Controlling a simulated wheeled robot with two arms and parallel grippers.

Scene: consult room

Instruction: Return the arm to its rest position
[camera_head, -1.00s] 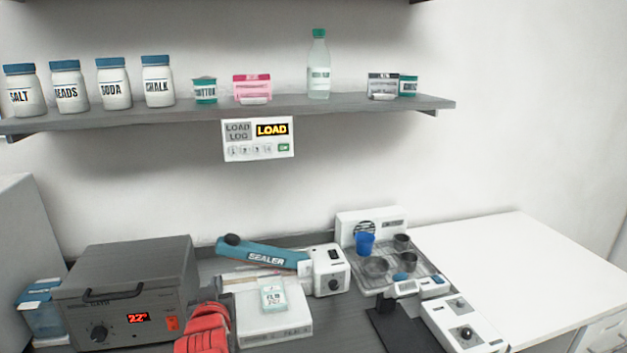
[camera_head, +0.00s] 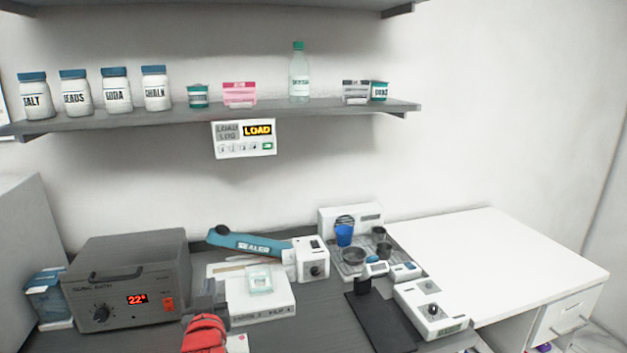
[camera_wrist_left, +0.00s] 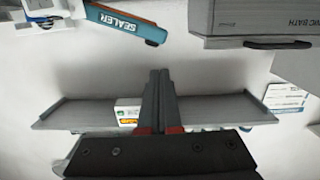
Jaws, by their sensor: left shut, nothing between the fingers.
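My left gripper (camera_head: 207,290) is at the lower left in the head view, with dark grey fingers and a red cover behind them. It is in front of the grey sonic bath (camera_head: 135,262) and left of the white box (camera_head: 262,312). In the left wrist view the fingers (camera_wrist_left: 160,85) lie side by side, shut and empty. That view looks upside down past them to the wall shelf (camera_wrist_left: 75,113). My right gripper is not in view.
The blue sealer (camera_head: 250,243) lies behind the white box. A metal tray (camera_head: 345,268) with a blue cup (camera_head: 344,236) stands to its right, near a scale-like white device (camera_head: 430,308). The white counter (camera_head: 490,250) at right is clear. Jars stand on the shelf (camera_head: 300,110).

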